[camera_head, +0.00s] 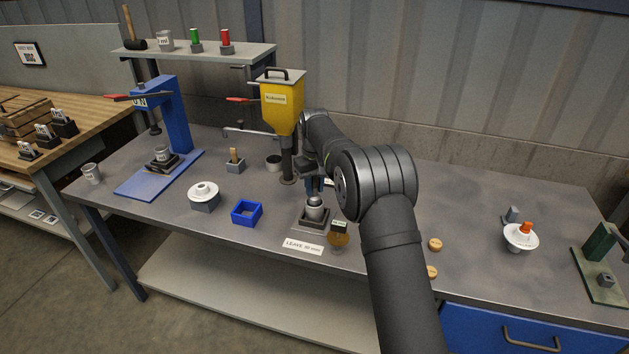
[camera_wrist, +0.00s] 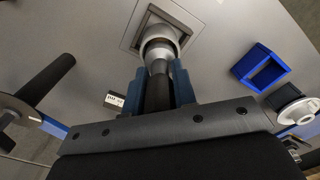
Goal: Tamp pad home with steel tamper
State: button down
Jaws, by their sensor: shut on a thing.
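My gripper (camera_head: 313,184) points down over a small metal cup (camera_head: 315,213) standing in a square holder on a grey block (camera_head: 310,228). In the wrist view, the blue fingers (camera_wrist: 157,90) are shut on the dark handle of the steel tamper (camera_wrist: 157,97). The tamper's pale steel end reaches to the mouth of the round cup (camera_wrist: 161,31), where a brownish ring shows inside. I cannot tell how deep it sits or whether it touches anything. No pad can be made out; the cup's bottom is hidden by the tamper.
A label reading "LEAVE 10 mm" (camera_head: 303,246) lies in front of the block, with an amber round item (camera_head: 338,238) beside it. A blue square frame (camera_head: 246,213) stands to the left. The yellow hopper (camera_head: 283,103) and its spout rise close behind my gripper.

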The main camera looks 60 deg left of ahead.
aim_at(315, 195)
jog(key=shift+f, duration=1.7)
dwell(1.6)
jog(key=shift+r, duration=0.1)
jog(key=shift+r, duration=4.55)
